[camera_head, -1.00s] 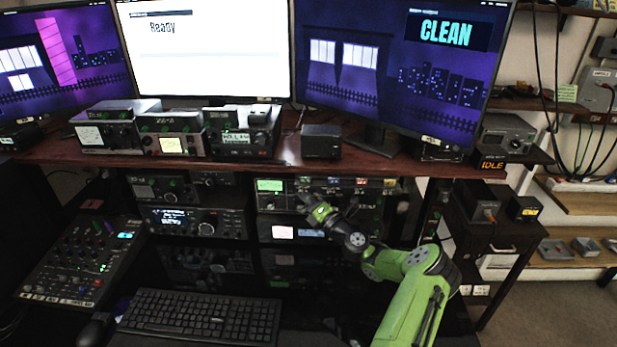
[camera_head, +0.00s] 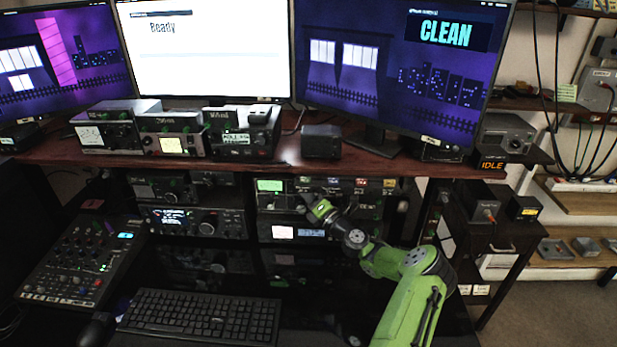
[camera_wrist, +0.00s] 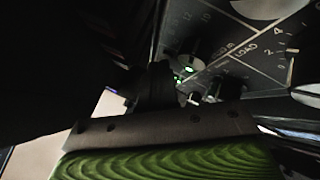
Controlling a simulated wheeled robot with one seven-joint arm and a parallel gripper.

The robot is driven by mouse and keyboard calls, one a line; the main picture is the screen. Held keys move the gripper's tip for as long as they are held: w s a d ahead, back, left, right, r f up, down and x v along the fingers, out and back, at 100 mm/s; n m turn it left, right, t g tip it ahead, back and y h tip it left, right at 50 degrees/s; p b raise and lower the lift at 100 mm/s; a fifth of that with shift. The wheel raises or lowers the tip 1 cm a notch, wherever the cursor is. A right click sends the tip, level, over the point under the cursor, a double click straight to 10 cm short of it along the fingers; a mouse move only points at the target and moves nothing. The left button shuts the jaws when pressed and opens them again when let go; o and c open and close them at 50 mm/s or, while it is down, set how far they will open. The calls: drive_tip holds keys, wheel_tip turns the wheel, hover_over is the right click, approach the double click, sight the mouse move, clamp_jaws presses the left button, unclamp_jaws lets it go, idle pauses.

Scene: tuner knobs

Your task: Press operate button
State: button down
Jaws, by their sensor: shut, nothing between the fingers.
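A dark tuner panel (camera_head: 340,186) sits in the rack under the desk shelf, with a green-lit display (camera_head: 269,185) at its left. My gripper (camera_head: 304,201) is at the front of this panel, just right of and below the display. In the wrist view the tilted panel (camera_wrist: 226,68) shows dial scales, the word LOAD, a small knob (camera_wrist: 183,67) and green lights. My gripper's dark fingers (camera_wrist: 162,84) are shut with nothing held, close in front of the panel. I cannot make out which control is the operate button, nor whether the fingertips touch anything.
A red-brown shelf edge (camera_head: 250,158) runs above the rack. A lit IDLE sign (camera_head: 493,165) hangs at the right. Another radio unit (camera_head: 290,232) sits just below the panel. A keyboard (camera_head: 200,316) and a mixer (camera_head: 84,258) lie on the lower desk.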

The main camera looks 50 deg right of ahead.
drive_tip(key=shift+s+a+p, duration=0.35)
drive_tip(key=shift+a+p, duration=0.1)
drive_tip(key=shift+p, duration=0.05)
drive_tip(key=s+a+p, duration=0.1)
drive_tip(key=s+a, duration=0.1)
drive_tip(key=s+a+p, duration=0.1)
drive_tip(key=a+p, duration=0.1)
drive_tip(key=shift+s+a+p, duration=0.3)
drive_tip(key=shift+s+a, duration=0.05)
idle(0.3)
